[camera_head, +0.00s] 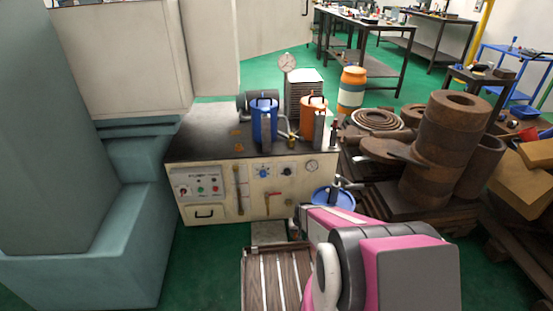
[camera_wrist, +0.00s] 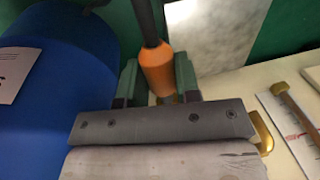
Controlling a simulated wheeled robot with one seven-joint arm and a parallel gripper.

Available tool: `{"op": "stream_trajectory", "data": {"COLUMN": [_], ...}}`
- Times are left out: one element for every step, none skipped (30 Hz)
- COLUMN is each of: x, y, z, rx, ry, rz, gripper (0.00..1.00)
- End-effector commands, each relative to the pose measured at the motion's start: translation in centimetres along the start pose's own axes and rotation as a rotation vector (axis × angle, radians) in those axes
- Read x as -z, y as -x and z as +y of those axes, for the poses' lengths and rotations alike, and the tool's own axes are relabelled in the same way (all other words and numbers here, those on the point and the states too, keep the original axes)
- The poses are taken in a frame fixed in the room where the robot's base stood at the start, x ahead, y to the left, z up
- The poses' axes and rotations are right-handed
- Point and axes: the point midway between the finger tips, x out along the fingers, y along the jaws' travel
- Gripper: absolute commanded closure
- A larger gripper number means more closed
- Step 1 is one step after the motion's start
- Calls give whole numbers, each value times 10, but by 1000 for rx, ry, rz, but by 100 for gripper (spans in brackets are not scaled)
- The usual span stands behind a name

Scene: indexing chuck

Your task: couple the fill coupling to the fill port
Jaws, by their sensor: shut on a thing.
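The orange fill coupling (camera_wrist: 157,66), with a dark hose or rod at its far end, sits between the two green fingers of my gripper (camera_wrist: 158,82) in the wrist view. My gripper is shut on it. In the head view my own pink and grey arm hides the gripper and coupling. A brass fitting (camera_wrist: 262,132) shows at the right edge of the gripper, in front of the pale cabinet face; I cannot tell whether it is the fill port. The coupling is apart from this fitting.
The cream power unit (camera_head: 205,212) with gauges and valves stands ahead. A blue bucket (camera_head: 345,199) is close by its right front; a large blue surface (camera_wrist: 50,95) fills the wrist view's left. Rusty cylinders (camera_head: 440,150) crowd the right, the teal machine (camera_head: 75,250) the left.

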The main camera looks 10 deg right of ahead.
Motion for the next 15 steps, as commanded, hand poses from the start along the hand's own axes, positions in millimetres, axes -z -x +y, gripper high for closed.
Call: {"op": "stream_trajectory", "data": {"x": [-36,-34,-31,-28,-23,-15,-12,-9,-2,4,11,20,26,33,40], "y": [2,2,1,1,1,0,4,8,13,17,21,27,32,37,43], "z": [-2,-2,-2,-3,-3,-4,-9,-16,-25,-32,-40,-53,-62,-71,-84], "rx": [0,0,1,1,0,0,1,2,3,3,3,4,5,6,8], "ry": [14,11,5,-3,-14,-36,-48,-58,-72,-85,-98,-117,-133,-147,-169], "rz": [-58,-58,-59,-60,-61,-64,-68,-74,-82,-89,-95,-107,-117,-126,-139], "gripper": [98,98,98,98,98,98,98,98,98,98,98,98,98,98,98]}}
